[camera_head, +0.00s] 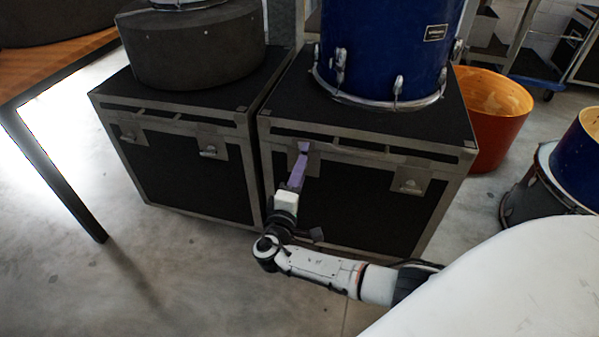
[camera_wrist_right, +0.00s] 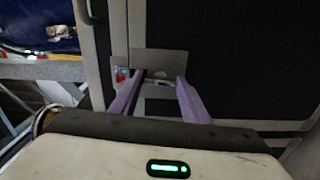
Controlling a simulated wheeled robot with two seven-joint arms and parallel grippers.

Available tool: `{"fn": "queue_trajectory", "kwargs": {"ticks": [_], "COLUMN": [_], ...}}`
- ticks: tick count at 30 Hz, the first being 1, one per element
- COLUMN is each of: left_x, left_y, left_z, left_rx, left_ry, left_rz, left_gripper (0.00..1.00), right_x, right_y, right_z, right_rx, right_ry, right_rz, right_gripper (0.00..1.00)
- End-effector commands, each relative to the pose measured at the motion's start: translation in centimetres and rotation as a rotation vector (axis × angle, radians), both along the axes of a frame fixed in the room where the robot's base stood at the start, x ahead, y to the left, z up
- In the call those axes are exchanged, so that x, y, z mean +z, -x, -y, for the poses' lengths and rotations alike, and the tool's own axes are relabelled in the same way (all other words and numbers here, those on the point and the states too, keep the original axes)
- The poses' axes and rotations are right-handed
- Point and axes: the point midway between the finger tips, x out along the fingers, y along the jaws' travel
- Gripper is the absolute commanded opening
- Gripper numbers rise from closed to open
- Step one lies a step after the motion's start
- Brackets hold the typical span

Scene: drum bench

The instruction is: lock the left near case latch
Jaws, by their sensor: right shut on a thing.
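Two black flight cases with grey metal edges stand side by side. My right gripper (camera_head: 302,150), with purple fingers, reaches up to the left front latch (camera_head: 312,163) of the right-hand case (camera_head: 345,205). In the right wrist view the two fingers (camera_wrist_right: 157,88) stand on either side of the latch's small metal part, below its plate (camera_wrist_right: 159,62). The gripper is shut on the latch; the exact contact is partly hidden by the fingers. The right front latch (camera_head: 410,181) of the same case is clear of the arm. My left gripper is not in view.
A blue drum (camera_head: 385,45) stands on the right-hand case, and a round dark case (camera_head: 192,45) on the left-hand case (camera_head: 190,170). A wooden table (camera_head: 50,68) is at the left. An orange tub (camera_head: 497,125) stands at the right. The floor in front is clear.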

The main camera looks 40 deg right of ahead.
Motion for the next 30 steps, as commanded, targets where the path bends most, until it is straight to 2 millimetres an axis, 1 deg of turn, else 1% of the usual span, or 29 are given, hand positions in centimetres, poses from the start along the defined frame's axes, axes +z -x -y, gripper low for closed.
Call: {"fn": "queue_trajectory", "kwargs": {"ticks": [6,18,19,22,30], "left_x": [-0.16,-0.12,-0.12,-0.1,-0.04], "left_y": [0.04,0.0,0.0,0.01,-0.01], "left_z": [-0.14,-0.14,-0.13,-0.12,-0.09], "left_rx": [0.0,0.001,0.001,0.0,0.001], "left_ry": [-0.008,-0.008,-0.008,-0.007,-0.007], "left_rz": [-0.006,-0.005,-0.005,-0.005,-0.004], "left_gripper": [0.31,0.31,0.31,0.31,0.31], "right_x": [-0.08,-0.11,-0.11,-0.09,-0.04], "right_y": [0.08,0.09,0.09,0.08,0.02], "right_z": [-0.04,-0.06,-0.06,-0.05,-0.05], "right_rx": [-0.001,-0.001,-0.001,-0.001,0.0], "right_ry": [0.025,0.028,0.028,0.028,0.028], "right_rz": [-0.033,-0.036,-0.036,-0.036,-0.034], "right_gripper": [0.2,0.2,0.44,0.61,0.61]}}
